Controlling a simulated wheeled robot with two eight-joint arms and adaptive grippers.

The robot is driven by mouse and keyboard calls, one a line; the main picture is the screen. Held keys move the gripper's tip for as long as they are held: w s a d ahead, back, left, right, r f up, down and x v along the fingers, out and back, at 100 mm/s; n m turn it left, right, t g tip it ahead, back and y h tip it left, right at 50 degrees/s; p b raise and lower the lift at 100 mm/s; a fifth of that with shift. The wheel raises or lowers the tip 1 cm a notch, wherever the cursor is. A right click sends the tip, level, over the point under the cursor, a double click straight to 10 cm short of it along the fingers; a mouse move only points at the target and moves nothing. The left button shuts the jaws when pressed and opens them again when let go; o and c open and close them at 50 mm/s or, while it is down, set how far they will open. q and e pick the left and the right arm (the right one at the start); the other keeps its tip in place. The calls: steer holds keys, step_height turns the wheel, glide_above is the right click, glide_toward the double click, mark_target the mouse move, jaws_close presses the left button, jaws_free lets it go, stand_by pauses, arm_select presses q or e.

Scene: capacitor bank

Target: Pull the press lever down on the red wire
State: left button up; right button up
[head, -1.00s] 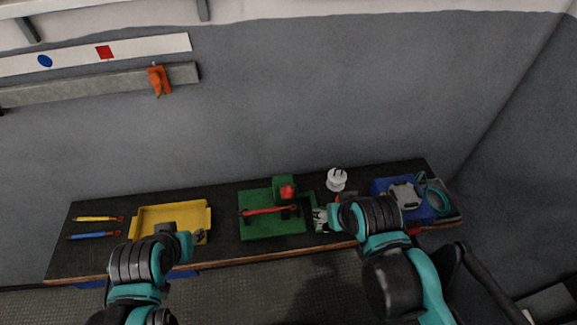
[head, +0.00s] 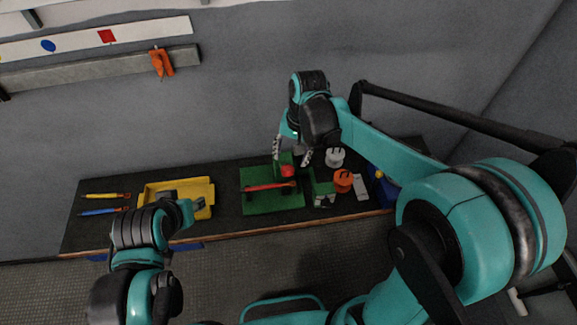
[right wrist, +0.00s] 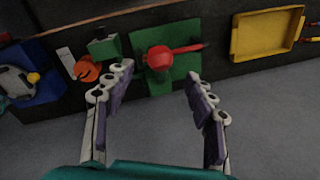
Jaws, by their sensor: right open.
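The green press (head: 262,204) stands on the dark bench, with its red lever knob (head: 288,171) at the back. The red wire (head: 268,187) lies across the press. In the right wrist view the knob (right wrist: 160,58) shows between the finger lines, and the wire (right wrist: 188,48) runs off to its right. My right gripper (head: 292,155) is open above and behind the knob, its fingers pointing down on either side. Contact with the knob cannot be seen. My left gripper (head: 189,212) is at the front of the yellow tray; its jaws are unclear.
The yellow tray (head: 207,189) lies left of the press, with a yellow wire (head: 105,196) and a blue wire (head: 103,211) further left. The wall is close behind.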

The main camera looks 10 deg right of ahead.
mark_target(289, 167)
steer(key=f, duration=0.6)
steer(key=shift+w+a+f, duration=0.15)
steer(key=shift+a+f, duration=0.1)
steer(key=shift+a, duration=0.15)
steer(key=shift+c, duration=0.3)
jaws_close()
